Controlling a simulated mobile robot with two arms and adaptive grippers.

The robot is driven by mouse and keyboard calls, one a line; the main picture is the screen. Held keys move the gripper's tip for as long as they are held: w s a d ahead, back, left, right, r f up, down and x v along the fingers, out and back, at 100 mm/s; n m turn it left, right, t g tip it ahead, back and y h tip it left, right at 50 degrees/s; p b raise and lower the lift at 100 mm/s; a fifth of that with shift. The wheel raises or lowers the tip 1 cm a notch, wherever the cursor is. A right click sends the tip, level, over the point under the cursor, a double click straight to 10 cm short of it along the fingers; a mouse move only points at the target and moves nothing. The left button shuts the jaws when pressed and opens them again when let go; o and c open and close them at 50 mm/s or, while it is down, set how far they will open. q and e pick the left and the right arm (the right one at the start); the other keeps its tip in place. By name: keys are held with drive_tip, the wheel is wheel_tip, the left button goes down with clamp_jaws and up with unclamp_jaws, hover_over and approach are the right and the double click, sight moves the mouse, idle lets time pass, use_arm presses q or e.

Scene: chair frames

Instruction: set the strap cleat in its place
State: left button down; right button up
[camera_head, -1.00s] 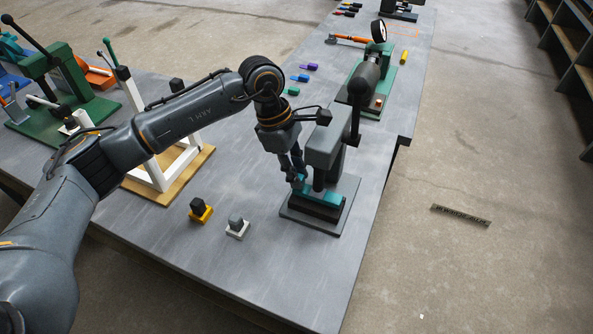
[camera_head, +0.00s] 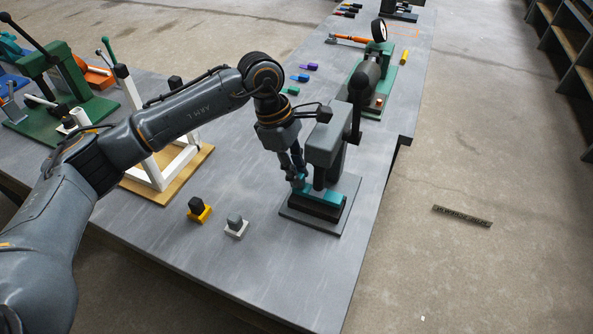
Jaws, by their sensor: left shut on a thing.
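My left gripper (camera_head: 298,180) points down at the left side of a small dark grey press (camera_head: 325,145) with a black lever. Its fingers are shut on a teal piece (camera_head: 320,194) lying low at the press, over its dark base plate (camera_head: 300,217). I cannot tell whether this piece is the strap cleat, or whether it is seated. The fingertips and part of the piece are hard to make out. A white frame (camera_head: 152,172) stands on a wooden board to the left. My right gripper is not in view.
A yellow block with a black knob (camera_head: 198,210) and a white block with a grey knob (camera_head: 236,227) stand left of the press. A green machine (camera_head: 372,100) and small coloured pieces lie beyond. The near table corner (camera_head: 270,285) is clear.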

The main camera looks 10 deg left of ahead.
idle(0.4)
use_arm(q)
drive_tip(key=shift+b, duration=0.3)
drive_tip(key=shift+f, duration=0.1)
drive_tip(key=shift+f+b, duration=0.5)
drive_tip(key=shift+b, duration=0.1)
drive_tip(key=c, duration=0.8)
unclamp_jaws()
